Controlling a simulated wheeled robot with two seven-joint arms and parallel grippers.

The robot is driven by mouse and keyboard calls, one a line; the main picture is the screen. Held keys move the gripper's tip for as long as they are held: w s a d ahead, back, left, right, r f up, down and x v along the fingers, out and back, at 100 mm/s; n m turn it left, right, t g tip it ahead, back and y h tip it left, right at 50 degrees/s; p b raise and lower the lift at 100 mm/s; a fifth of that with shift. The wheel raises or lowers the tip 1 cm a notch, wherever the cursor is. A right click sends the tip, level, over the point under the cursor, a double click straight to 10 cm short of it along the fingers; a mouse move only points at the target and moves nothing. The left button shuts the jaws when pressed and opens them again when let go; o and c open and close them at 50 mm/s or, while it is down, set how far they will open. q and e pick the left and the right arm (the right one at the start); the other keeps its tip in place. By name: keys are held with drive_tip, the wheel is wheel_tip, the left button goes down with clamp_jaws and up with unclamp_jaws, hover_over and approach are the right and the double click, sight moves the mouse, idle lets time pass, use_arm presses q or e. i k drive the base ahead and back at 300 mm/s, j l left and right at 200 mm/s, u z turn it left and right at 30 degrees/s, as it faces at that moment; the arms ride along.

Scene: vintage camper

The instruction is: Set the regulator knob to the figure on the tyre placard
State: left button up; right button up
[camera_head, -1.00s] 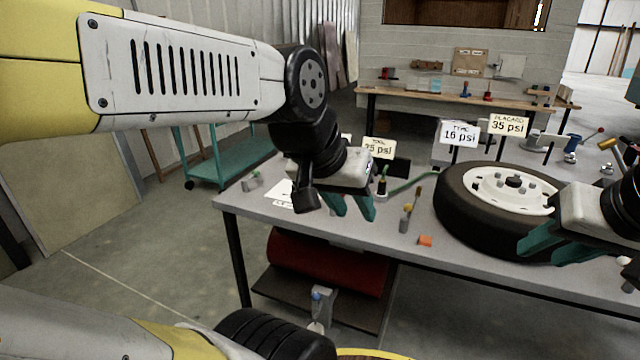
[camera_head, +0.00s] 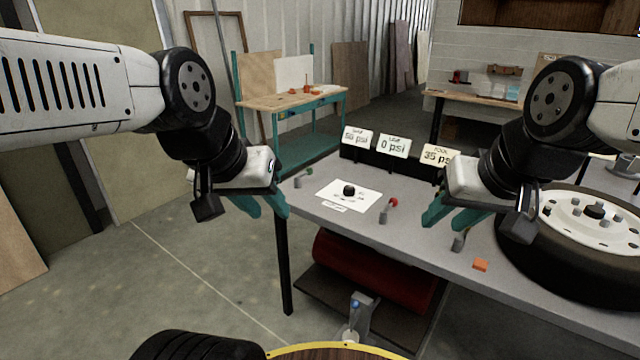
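The black regulator knob (camera_head: 349,190) sits on a white card (camera_head: 330,199) with small dial marks on the grey bench (camera_head: 415,240); its setting is too small to read. Signs behind it include one reading 0 psi (camera_head: 394,146), labelled line, and one reading 35 psi (camera_head: 437,155), labelled tool. The placard sign is out of view now; it read 35 psi earlier. My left gripper (camera_head: 262,206) is open and empty, left of the knob and off the bench edge. My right gripper (camera_head: 474,220) is open and empty, between the knob and the tyre (camera_head: 545,260).
An orange block (camera_head: 480,265) lies near the front edge. Another sign (camera_head: 356,138) stands at the back left. A red roll (camera_head: 375,270) lies under the bench.

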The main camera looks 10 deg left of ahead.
sight(349, 190)
drive_tip(key=z, duration=1.4)
drive_tip(key=j+z, duration=0.15)
drive_tip(key=j, duration=0.3)
drive_tip(key=k+j+z, duration=0.15)
drive_tip(key=j, duration=0.3)
drive_tip(key=j+z, duration=0.15)
drive_tip(key=j, duration=0.3)
drive_tip(key=k+j+z, duration=0.15)
drive_tip(key=j, duration=0.25)
drive_tip(key=k+j+z, duration=0.15)
drive_tip(key=j, duration=0.25)
drive_tip(key=k+j+z, duration=0.15)
drive_tip(key=j, duration=0.25)
drive_tip(key=k+j+z, duration=0.2)
drive_tip(key=j, duration=0.2)
drive_tip(key=i+j+u, duration=0.1)
drive_tip(key=j+u, duration=0.15)
drive_tip(key=j, duration=0.15)
